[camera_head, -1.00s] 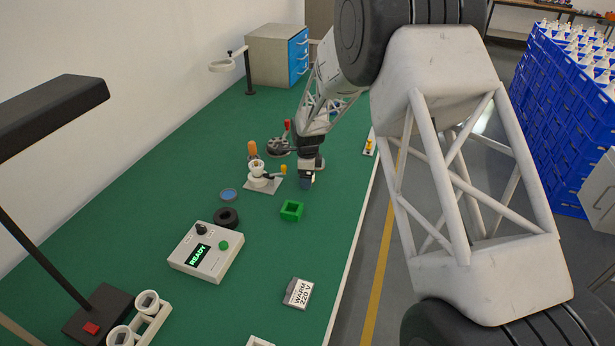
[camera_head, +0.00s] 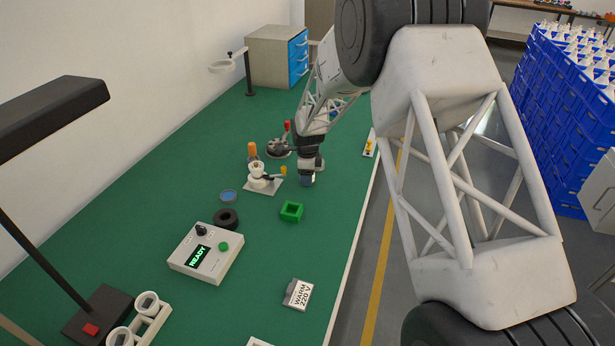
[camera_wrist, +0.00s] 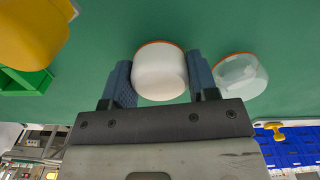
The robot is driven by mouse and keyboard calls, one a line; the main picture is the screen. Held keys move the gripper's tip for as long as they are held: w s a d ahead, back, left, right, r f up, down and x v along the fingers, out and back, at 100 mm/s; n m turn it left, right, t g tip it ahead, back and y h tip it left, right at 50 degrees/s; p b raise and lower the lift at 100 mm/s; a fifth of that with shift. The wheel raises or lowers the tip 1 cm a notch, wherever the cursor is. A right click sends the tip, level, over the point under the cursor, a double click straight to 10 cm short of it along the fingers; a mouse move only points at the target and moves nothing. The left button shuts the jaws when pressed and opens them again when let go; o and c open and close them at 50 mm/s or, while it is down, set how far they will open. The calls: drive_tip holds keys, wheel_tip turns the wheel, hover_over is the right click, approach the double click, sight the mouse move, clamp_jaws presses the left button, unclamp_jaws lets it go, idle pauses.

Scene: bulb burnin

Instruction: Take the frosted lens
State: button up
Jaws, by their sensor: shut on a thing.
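The frosted lens (camera_wrist: 160,82) is a milky white cup shape with a thin orange rim. In the wrist view it sits between the two blue-grey fingers of my gripper (camera_wrist: 160,66), which are shut on it. A clear, see-through lens (camera_wrist: 241,75) with an orange rim stands just right of the right finger, outside the jaws. In the head view my gripper (camera_head: 307,180) is low over the green bench, right of the lever fixture. The frosted lens cannot be made out there.
A green square holder (camera_head: 291,211) is close in front of my gripper. The lever fixture with a white cup (camera_head: 257,171) stands left. A tester reading READY (camera_head: 205,253), a black ring (camera_head: 226,218) and a label block (camera_head: 298,294) lie nearer. The bench's right edge is close.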

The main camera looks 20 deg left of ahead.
drive_tip(key=shift+r, duration=0.4)
wheel_tip(320, 180, up, 2)
drive_tip(key=shift+r, duration=0.1)
drive_tip(key=s+d, duration=0.2)
drive_tip(key=s, duration=0.2)
drive_tip(key=s+d+r, duration=0.1)
drive_tip(key=s+d, duration=0.2)
drive_tip(key=s, duration=0.2)
drive_tip(key=s+d, duration=0.3)
drive_tip(key=s, duration=0.1)
drive_tip(key=shift+s+d+r, duration=0.1)
drive_tip(key=shift+s+r, duration=0.1)
drive_tip(key=shift+s, duration=0.15)
drive_tip(key=shift+r, duration=0.1)
drive_tip(key=shift+r, duration=2.15)
drive_tip(key=shift+d, duration=0.15)
